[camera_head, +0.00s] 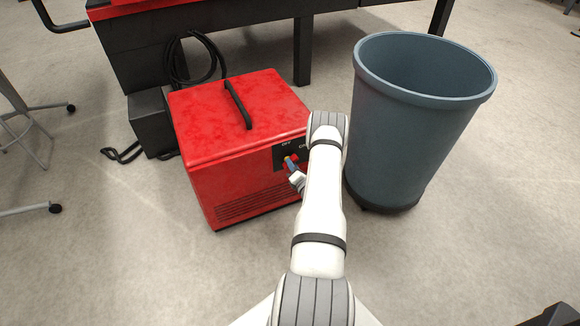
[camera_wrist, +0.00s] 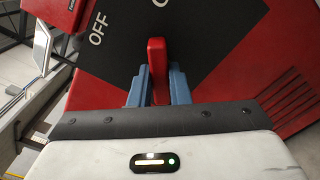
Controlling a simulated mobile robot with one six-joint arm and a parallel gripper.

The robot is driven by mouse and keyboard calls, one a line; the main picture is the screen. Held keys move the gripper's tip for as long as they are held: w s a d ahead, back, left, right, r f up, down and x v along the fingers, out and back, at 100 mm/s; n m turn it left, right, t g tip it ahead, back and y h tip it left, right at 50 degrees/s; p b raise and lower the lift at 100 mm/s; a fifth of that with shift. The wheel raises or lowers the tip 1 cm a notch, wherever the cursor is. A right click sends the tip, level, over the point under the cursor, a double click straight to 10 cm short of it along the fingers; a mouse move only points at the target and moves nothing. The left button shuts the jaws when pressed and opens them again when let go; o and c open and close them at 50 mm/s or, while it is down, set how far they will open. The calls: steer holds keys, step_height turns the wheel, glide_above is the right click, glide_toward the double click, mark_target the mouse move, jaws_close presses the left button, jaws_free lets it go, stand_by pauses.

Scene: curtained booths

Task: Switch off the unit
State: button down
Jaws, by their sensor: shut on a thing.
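The unit (camera_head: 230,120) is a red box with a black handle on top, standing on the floor. Its front has a black panel (camera_wrist: 200,45), marked OFF at the left and a second label, starting with O, cut off at the top of the wrist view. A red switch lever (camera_wrist: 157,58) stands out from this panel, its tip pointing towards the second label rather than OFF. My gripper (camera_wrist: 156,90) is shut on the lever, one blue finger on each side. In the head view my gripper (camera_head: 291,164) is at the panel, partly hidden by my arm.
A blue-grey bin (camera_head: 400,150) stands close to the right of the unit and my arm. A dark box (camera_head: 153,122) with a coiled black cable (camera_head: 195,60) is behind left. A red-and-black table is behind.

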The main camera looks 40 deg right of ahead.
steer(key=n, duration=0.1)
steer(key=n+b, duration=0.1)
steer(key=n, duration=0.3)
steer(key=shift+w+d+r, duration=0.15)
steer(key=shift+w+r, duration=0.2)
steer(key=n, duration=0.2)
steer(key=n+b, duration=0.1)
steer(key=n, duration=0.2)
steer(key=shift+a+r+b, duration=0.15)
steer(key=shift+a+b, duration=0.05)
steer(key=shift+b, duration=0.1)
steer(key=shift+n, duration=0.3)
steer(key=c, duration=1.6)
jaws_free()
steer(key=shift+a, duration=0.1)
steer(key=shift+o, duration=1.2)
steer(key=shift+s, duration=0.1)
steer(key=shift+f, duration=0.2)
steer(key=p+v, duration=0.1)
steer(key=v, duration=0.6)
steer(key=shift+s+a+p, duration=0.15)
steer(key=shift+s+p, duration=0.25)
